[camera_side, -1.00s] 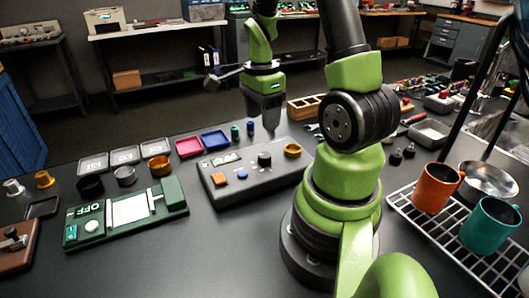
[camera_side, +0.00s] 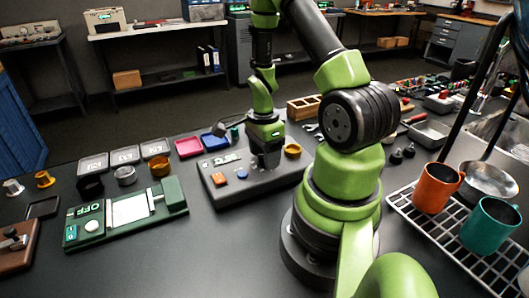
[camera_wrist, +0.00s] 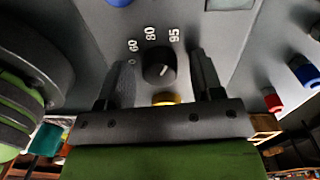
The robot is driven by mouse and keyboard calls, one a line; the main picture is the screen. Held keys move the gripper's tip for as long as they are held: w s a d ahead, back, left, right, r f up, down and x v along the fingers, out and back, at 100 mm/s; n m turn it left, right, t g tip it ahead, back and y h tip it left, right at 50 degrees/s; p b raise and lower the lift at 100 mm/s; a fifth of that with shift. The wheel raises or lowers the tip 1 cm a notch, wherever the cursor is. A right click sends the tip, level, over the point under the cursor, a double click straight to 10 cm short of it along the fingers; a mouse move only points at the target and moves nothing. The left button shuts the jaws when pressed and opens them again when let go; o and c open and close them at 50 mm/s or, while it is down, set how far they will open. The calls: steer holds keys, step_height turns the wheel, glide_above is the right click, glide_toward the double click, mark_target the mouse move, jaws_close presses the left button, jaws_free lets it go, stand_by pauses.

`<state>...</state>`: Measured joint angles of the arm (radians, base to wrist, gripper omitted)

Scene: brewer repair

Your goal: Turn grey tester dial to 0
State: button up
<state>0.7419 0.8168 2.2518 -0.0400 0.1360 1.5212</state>
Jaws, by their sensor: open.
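The grey tester (camera_side: 235,194) lies on the bench in the middle of the side view, with an orange button, a blue button and a small display. Its black dial (camera_wrist: 158,67) shows in the wrist view, with 0, 60, 80 and 95 printed around it. A pale mark shows on the dial; its exact reading is too small to tell. My gripper (camera_wrist: 161,70) is open, with one finger on each side of the dial and gaps between. In the side view my gripper (camera_side: 267,160) is low over the tester and hides the dial.
A yellow cup-like piece (camera_side: 292,150) stands on the tester right beside my gripper. A green device (camera_side: 150,207) lies to the left. Pink (camera_side: 189,147) and blue (camera_side: 215,140) trays stand behind. A wire rack with orange (camera_side: 432,188) and teal (camera_side: 490,224) mugs is at right.

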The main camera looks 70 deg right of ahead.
steer(key=shift+c, duration=0.3)
steer(key=c, duration=0.9)
steer(key=shift+o, duration=0.2)
